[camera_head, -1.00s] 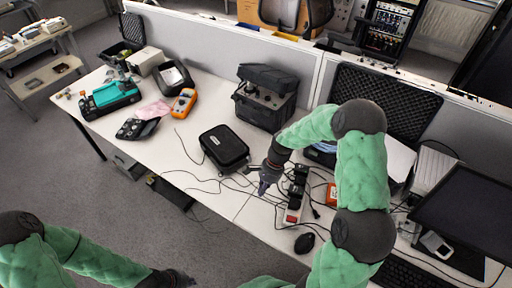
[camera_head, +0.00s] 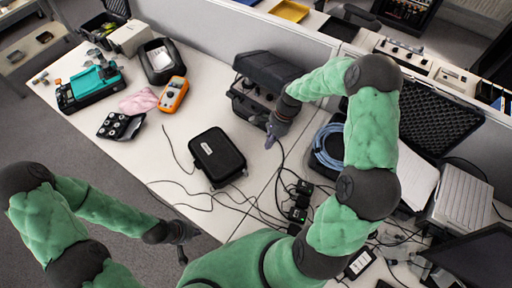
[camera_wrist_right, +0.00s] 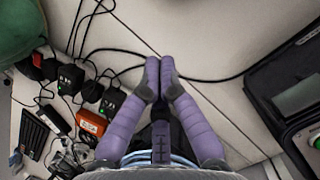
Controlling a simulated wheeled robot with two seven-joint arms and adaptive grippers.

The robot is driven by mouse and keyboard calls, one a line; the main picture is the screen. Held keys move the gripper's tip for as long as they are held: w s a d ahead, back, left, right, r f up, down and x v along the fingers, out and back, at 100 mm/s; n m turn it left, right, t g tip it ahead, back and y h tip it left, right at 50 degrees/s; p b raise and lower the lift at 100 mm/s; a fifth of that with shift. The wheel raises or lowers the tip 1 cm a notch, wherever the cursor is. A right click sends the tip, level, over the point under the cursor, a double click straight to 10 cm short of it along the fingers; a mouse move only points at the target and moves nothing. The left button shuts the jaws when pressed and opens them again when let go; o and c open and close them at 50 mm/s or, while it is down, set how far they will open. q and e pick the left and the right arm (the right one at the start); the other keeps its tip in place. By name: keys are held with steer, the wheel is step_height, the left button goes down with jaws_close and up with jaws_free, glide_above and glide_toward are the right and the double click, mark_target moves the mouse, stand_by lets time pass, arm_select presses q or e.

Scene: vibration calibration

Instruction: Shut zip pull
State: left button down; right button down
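A black rounded case (camera_head: 217,155) lies closed on the white desk in the head view, with a small pale mark on its top. I cannot make out a zip pull on it. My right gripper (camera_head: 271,137) hangs over the desk to the right of the case, apart from it. In the right wrist view the two purple fingertips (camera_wrist_right: 160,68) are together, with nothing visible between them. My left gripper (camera_head: 186,238) is low, in front of the desk's near edge and below the case; its fingers are too small and dark to read.
Loose black cables (camera_head: 205,198) run around the case. Black power adapters (camera_head: 300,200) lie to the right. A rugged black box (camera_head: 262,82) stands behind my right gripper. An orange meter (camera_head: 173,94) and a pink cloth (camera_head: 138,102) lie left. Bare desk lies left of the case.

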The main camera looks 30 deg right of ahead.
steer(key=s+a+f+b, duration=0.1)
steer(key=a+f+b, duration=0.1)
steer(key=a+f, duration=0.5)
steer(key=shift+s+x, duration=0.2)
steer(key=shift+x, duration=0.9)
steer(key=shift+s, duration=0.1)
steer(key=s+a+p, duration=0.2)
steer(key=a, duration=0.8)
steer(key=shift+a, duration=0.3)
steer(key=v, duration=1.2)
